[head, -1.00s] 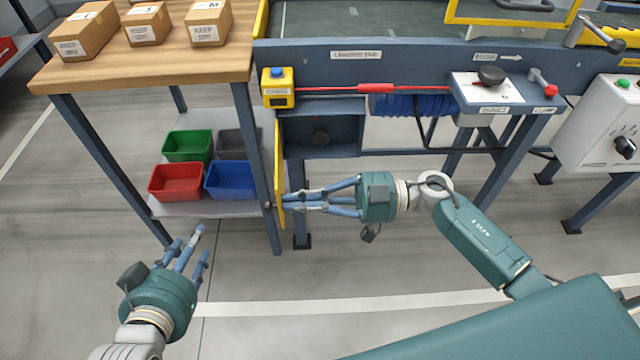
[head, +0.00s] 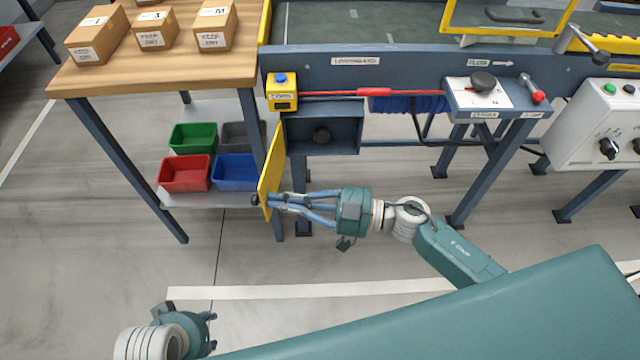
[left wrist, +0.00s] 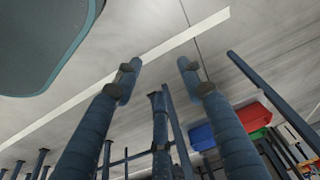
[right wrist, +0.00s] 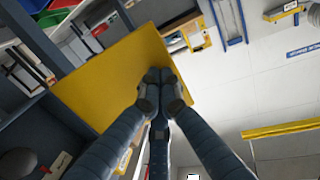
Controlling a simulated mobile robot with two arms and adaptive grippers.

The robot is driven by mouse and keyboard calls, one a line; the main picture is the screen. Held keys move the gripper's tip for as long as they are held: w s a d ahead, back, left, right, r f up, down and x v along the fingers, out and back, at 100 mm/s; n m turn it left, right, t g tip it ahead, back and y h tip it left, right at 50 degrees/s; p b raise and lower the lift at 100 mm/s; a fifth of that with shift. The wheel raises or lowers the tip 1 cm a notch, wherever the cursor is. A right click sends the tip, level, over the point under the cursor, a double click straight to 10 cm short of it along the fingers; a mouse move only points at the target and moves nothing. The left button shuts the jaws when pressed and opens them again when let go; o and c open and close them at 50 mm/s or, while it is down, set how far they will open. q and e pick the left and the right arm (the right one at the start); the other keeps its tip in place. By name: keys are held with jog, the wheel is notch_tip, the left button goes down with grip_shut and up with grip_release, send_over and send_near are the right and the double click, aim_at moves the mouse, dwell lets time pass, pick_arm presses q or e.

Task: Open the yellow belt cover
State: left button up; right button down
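The yellow belt cover (head: 270,172) is a flat hinged panel. It stands swung out to the left from a blue housing (head: 322,128) under the conveyor; a dark round part shows inside. My right gripper (head: 272,203) is at the cover's lower free edge, on its right side. In the right wrist view the fingertips (right wrist: 160,88) are drawn together over the edge of the yellow panel (right wrist: 105,80). Whether they pinch the edge is hidden. My left gripper (head: 208,332) is low at the front left, away from the cover. Its fingers (left wrist: 158,75) are apart and empty.
A wooden table (head: 150,75) with cartons stands left of the cover, with a shelf of coloured bins (head: 185,173) below. A yellow-and-blue switch box (head: 282,92) with a red cable sits above the housing. A control box (head: 600,125) is at right. The floor in front is clear.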

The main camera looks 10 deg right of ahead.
pick_arm(q)
notch_tip(320, 180, down, 10)
jog(key=s+p, duration=0.1)
jog(key=p, duration=0.1)
jog(key=shift+f+g, duration=0.15)
jog(key=shift+g, duration=0.15)
pick_arm(e)
jog(key=shift+x, duration=1.4)
pick_arm(q)
jog(key=shift+s, duration=0.1)
pick_arm(e)
jog(key=shift+s, duration=0.15)
pick_arm(q)
jog(key=s+d+f+p, duration=0.1)
jog(key=s+f+p, duration=0.1)
jog(key=s+f, duration=0.2)
jog(key=shift+d+f, duration=0.25)
jog(key=shift+f, duration=0.3)
pick_arm(e)
jog(key=s+a+v, duration=0.1)
jog(key=s+v, duration=0.1)
jog(key=v, duration=1.1)
jog(key=shift+d, duration=0.4)
